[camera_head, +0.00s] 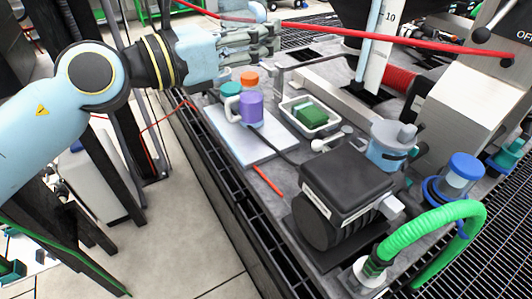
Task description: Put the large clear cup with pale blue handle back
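My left gripper (270,38) reaches in from the left, above the far end of the bench. Its fingers point right, and I cannot tell whether they are open or shut; no cup shows clearly in them. A pale blue, partly see-through vessel (388,152) with a grey top and a dark band stands on the bench behind the black box. It may be the large clear cup, but I cannot make out its handle for certain. My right gripper is not in view.
A white board (238,145) carries a purple bottle (251,107) with an orange cap and a teal-topped container (230,88). A white tray (295,122) holds a green block. A black box (345,185), a blue-lidded clear jar (458,180) and a green hose (430,222) crowd the right.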

